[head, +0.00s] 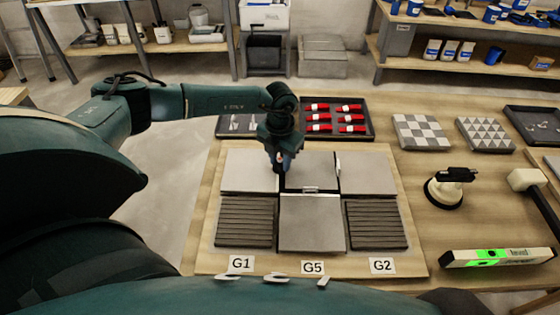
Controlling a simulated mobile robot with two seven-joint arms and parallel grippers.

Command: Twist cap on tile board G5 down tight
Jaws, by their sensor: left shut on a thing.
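The tile board (200,262) lies on the wooden table, with labels G1 (241,263), G5 (312,267) and G2 (382,265) on its near edge. My left gripper (279,165) points down at the joint between the back left tile (247,170) and the dark area. It is shut on the cap, which the fingers mostly hide. My right gripper is not in view.
A dark tray (368,133) with several red caps (350,118) stands behind the board. To the right are patterned tiles (421,130), a suction lifter (449,186), a mallet (526,180) and a lit level (499,257). Ridged tiles (376,223) flank the G5 tile.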

